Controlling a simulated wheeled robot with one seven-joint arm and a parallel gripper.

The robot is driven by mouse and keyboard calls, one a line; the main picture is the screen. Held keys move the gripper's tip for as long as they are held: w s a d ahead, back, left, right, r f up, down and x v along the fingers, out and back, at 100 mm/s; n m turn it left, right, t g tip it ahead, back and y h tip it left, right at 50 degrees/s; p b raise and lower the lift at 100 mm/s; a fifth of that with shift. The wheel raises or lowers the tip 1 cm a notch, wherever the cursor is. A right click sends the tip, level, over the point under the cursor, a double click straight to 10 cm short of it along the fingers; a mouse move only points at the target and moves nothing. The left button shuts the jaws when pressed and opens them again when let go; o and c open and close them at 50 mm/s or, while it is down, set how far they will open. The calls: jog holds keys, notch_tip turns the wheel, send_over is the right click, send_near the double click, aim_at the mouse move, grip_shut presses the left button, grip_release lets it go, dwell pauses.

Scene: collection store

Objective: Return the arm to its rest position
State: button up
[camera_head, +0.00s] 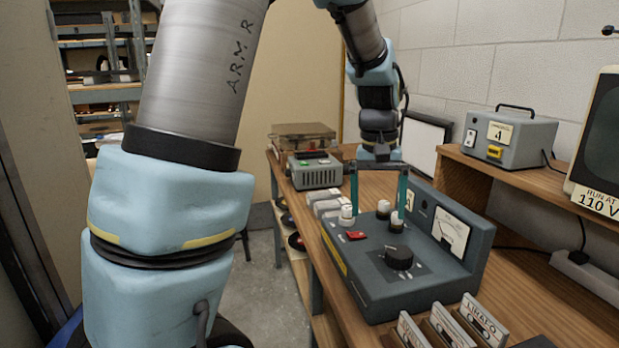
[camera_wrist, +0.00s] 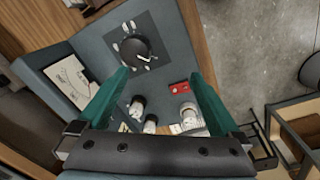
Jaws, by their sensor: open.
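My arm, blue and grey, rises at the left of the head view and bends over the bench. My gripper (camera_head: 378,205) points down over the grey console (camera_head: 372,285). Its two green fingers are apart, with nothing gripped between them. In the wrist view the open gripper (camera_wrist: 158,78) spans the console, with the black rotary knob (camera_wrist: 135,50) beyond the fingertips. The knob also shows in the head view (camera_head: 399,258). Several white-topped black posts (camera_head: 384,210) stand at the console's far end, close to the fingers; contact cannot be told.
A red switch (camera_head: 356,235) and a meter (camera_head: 450,234) are on the console. Labelled cards (camera_head: 484,320) stand at the near edge. A green-grey box (camera_head: 315,172) is behind. A grey case (camera_head: 509,137) and a monitor (camera_head: 604,140) are on the right shelf. Floor (camera_head: 262,285) is clear left of the bench.

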jog(key=s+a+f+n, duration=0.1)
jog(key=s+a+f, duration=0.1)
jog(key=a, duration=1)
jog(key=s+a+f+n+t, duration=0.1)
jog(key=s+a+f, duration=0.2)
jog(key=a, duration=0.9)
jog(key=shift+s+a+f+n+t+y, duration=0.2)
jog(key=shift+a+f+n+t+y, duration=0.15)
jog(key=shift+f, duration=0.3)
